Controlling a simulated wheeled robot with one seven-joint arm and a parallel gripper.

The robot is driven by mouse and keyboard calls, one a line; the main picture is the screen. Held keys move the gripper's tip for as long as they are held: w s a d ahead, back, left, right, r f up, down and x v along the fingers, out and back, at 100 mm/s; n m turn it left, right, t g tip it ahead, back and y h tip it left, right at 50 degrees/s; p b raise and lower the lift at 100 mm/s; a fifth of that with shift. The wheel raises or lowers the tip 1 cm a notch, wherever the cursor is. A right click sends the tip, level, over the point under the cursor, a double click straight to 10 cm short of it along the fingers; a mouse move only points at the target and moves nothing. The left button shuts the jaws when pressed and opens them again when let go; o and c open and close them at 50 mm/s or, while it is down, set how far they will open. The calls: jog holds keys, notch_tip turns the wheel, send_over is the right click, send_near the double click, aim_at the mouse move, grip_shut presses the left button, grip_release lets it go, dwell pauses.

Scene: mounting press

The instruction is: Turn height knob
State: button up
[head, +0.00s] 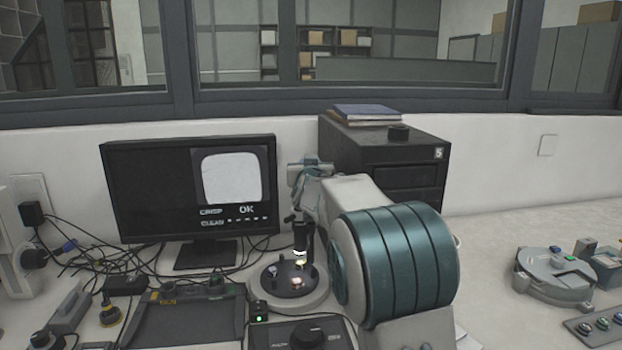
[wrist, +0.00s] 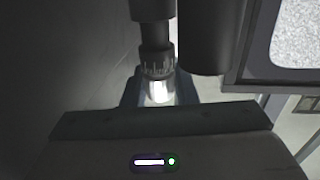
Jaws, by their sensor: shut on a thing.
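The dark optical tube of the press (wrist: 155,40) comes down at the top of the wrist view. Its graduated ring (wrist: 157,66) has a bright lit end below it. My gripper (wrist: 160,98) is close under this tube, its fingers partly hidden behind the hand's wide front edge. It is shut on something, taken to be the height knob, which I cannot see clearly. In the head view my arm covers much of the instrument. Its round base with a dark stage (head: 288,283) shows to the left of the arm, with small pieces on it.
A monitor (head: 122,190) showing a pale rounded shape and "OK" stands behind, left. A black drawer cabinet (head: 375,155) stands behind my arm. A control box with a dial (head: 308,333) lies in front. Cables and a dark tray (head: 185,322) crowd the left. The right bench is clearer.

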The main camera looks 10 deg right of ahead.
jog(key=shift+r+n+y+b, duration=0.15)
jog(key=shift+n+y+b, duration=0.5)
jog(key=shift+b, duration=1.1)
jog(key=o, duration=1)
jog(key=shift+a, duration=0.1)
jog(key=shift+c, duration=0.2)
jog(key=shift+s, duration=0.25)
jog(key=s, duration=1.3)
jog(key=shift+s+a, duration=0.2)
jog(key=shift+a, duration=0.2)
